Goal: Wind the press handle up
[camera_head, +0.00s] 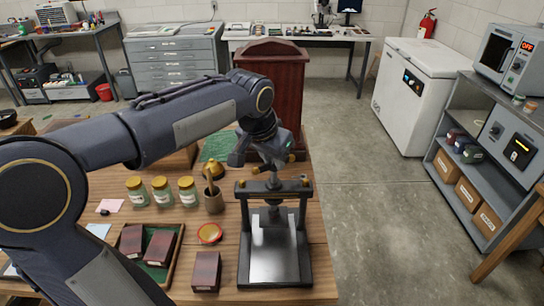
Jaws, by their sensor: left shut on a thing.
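The press (244,262) stands on the wooden table near its right edge, with a black frame, a central screw and a shiny metal plate (275,250) low inside it. Its handle (256,170) is a bar with brass-coloured knobs on top of the screw. My left gripper (272,164) reaches over from the left and is shut on the handle, pointing down. The fingers and the wrist hide part of the handle. My right gripper is not in view.
A dark red box (206,271) lies in front, beside a tray (178,254) of similar boxes. A wooden cabinet (276,85) rises behind. Floor to the right is clear.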

